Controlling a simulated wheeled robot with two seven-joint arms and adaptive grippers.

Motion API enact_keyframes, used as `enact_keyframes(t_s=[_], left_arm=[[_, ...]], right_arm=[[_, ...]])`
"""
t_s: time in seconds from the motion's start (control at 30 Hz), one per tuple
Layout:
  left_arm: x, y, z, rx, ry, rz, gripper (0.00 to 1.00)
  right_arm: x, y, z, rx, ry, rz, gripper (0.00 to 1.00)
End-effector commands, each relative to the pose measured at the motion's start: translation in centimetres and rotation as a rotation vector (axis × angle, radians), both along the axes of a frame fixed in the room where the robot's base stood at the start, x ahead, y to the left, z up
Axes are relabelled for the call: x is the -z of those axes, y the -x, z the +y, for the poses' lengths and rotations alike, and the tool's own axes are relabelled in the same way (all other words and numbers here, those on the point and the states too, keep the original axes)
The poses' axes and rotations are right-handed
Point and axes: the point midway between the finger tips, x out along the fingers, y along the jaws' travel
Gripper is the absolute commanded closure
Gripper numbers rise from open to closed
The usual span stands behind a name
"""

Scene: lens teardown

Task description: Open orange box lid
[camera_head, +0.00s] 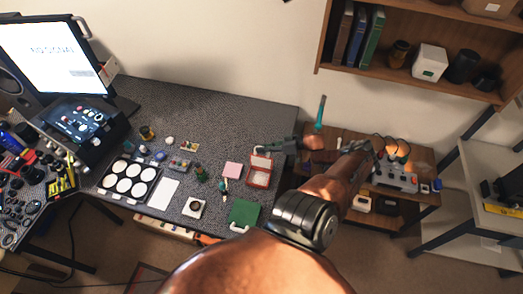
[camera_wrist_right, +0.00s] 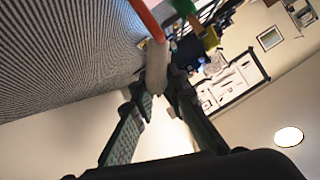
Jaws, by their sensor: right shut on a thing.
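The orange box (camera_head: 259,186) sits near the right end of the grey desk, with its pale inside showing. Its orange-edged lid (camera_head: 261,161) appears raised at the far side of the box; its exact angle is hard to tell. My right gripper (camera_head: 262,149) reaches in from the right at the lid's top edge. In the right wrist view its two fingers (camera_wrist_right: 160,92) close on a pale, blurred piece joined to an orange strip (camera_wrist_right: 145,18), which looks like the lid's edge. The fingers partly hide the lid's top. My left gripper is not in view.
A black tray of white discs (camera_head: 130,180) and a white card (camera_head: 163,193) lie further left. A wooden side table (camera_head: 425,198) with equipment stands right of the desk.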

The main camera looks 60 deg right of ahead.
Motion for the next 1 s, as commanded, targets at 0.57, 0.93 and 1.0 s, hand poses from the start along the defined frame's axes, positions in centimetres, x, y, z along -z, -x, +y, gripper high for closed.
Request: enact_keyframes(t_s=[0.57, 0.93, 1.0], left_arm=[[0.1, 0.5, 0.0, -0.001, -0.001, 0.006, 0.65], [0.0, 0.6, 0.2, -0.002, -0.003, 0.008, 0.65], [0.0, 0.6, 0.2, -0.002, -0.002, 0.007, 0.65]], right_arm=[[0.2, 0.1, 0.0, 0.001, 0.003, 0.005, 0.70], [-0.2, 1.3, -0.4, 0.003, 0.003, 0.006, 0.70], [-0.6, 2.3, -0.7, 0.002, 0.003, 0.007, 0.70]])
